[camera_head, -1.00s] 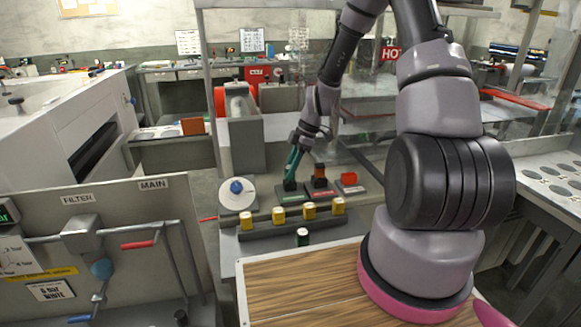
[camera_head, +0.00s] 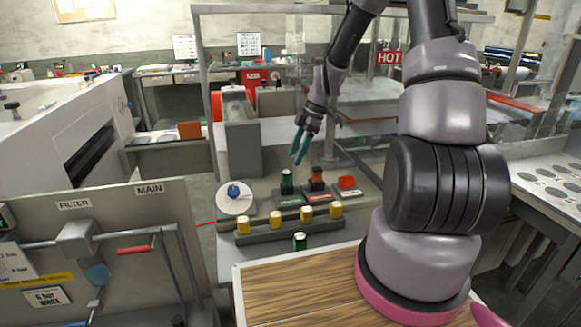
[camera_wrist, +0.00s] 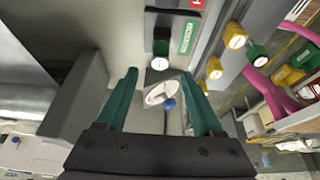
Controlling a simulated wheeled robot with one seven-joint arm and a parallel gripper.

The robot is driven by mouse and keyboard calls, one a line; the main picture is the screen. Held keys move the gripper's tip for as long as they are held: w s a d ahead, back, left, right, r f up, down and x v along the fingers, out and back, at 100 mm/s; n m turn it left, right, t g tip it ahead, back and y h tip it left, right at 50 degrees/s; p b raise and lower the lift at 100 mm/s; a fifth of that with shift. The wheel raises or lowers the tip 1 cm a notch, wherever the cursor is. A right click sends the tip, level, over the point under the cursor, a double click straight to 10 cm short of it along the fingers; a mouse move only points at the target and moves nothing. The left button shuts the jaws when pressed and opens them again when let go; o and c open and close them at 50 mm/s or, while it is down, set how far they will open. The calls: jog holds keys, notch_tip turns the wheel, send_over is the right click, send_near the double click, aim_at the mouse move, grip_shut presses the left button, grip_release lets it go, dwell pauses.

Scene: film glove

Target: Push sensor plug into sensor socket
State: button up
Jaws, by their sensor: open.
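A dark plug with a green band (camera_head: 287,181) stands upright in the socket block with the green label (camera_head: 289,201). Its round white end (camera_wrist: 159,63) faces the camera in the wrist view. I cannot tell how deep the plug sits. My gripper (camera_head: 296,160) has teal fingers, open and empty, above and slightly right of this plug, clear of it. In the wrist view the spread fingers (camera_wrist: 159,76) have the plug just beyond their tips.
Beside it stand an orange-topped plug (camera_head: 317,177) in a red-labelled block and a red piece (camera_head: 347,183). A white disc with a blue knob (camera_head: 234,191) is at left.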

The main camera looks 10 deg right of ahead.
jog(key=shift+v, duration=1.65)
jog(key=shift+r, duration=0.1)
jog(key=s+r+m+t+h, duration=0.1)
jog(key=s+r+m+t, duration=0.1)
jog(key=s+r+m, duration=0.5)
jog(key=s+r+m+t+h, duration=0.15)
jog(key=r+m, duration=0.25)
jog(key=r, duration=0.7)
jog(key=s+r+m+t, duration=0.2)
jog(key=s+r+m, duration=0.2)
jog(key=s, duration=0.3)
jog(key=s+d+r+m+t, duration=0.1)
jog(key=s+r+m, duration=0.4)
jog(key=s+m, duration=0.2)
jog(key=shift+d+t, duration=0.15)
jog(key=shift+t, duration=0.2)
